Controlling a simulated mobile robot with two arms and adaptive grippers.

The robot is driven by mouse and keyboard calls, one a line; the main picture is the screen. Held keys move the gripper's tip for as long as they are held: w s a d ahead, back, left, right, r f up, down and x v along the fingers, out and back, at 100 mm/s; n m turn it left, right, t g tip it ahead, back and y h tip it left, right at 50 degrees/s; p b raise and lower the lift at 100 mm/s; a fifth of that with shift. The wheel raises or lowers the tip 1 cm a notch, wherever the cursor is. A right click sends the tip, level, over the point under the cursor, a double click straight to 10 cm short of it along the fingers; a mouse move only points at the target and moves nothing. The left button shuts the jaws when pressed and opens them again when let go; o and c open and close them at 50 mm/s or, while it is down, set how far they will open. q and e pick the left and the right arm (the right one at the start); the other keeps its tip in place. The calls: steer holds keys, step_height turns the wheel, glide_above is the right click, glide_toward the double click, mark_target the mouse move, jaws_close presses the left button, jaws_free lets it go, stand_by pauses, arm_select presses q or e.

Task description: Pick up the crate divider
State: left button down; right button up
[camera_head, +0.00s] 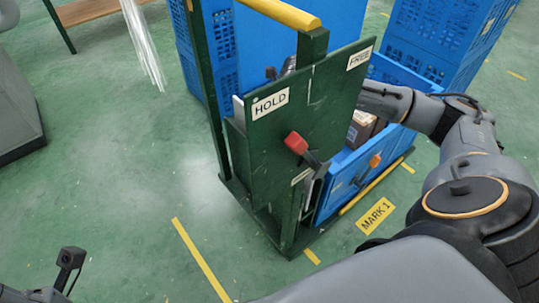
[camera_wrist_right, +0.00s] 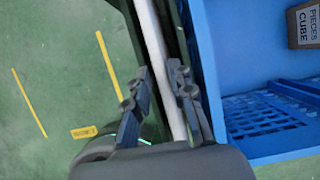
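A thin pale strip (camera_wrist_right: 155,45), which looks like the top edge of the crate divider, runs between the fingers of my right gripper (camera_wrist_right: 160,72) in the right wrist view. A gap shows beside the left finger, and the fingers look open around the strip. In the head view my right arm reaches behind the green panel marked HOLD and FREE (camera_head: 330,100), which hides most of the gripper. A pale edge (camera_head: 240,108) shows behind the panel's left side. The blue crate (camera_head: 345,172) stands right of the panel.
A red knob (camera_head: 296,143) sticks out of the panel. A yellow handle bar (camera_head: 283,13) tops the green frame. A cardboard box (camera_wrist_right: 305,25) sits in the crate. Blue crates (camera_head: 445,40) stand behind. The green floor at left is mostly free.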

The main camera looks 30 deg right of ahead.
mark_target(270, 153)
steer(key=b+x, duration=0.2)
steer(key=x, duration=0.3)
steer(key=shift+d+f+b, duration=0.15)
steer(key=shift+f+b, duration=0.05)
steer(key=shift+b, duration=0.1)
jaws_close()
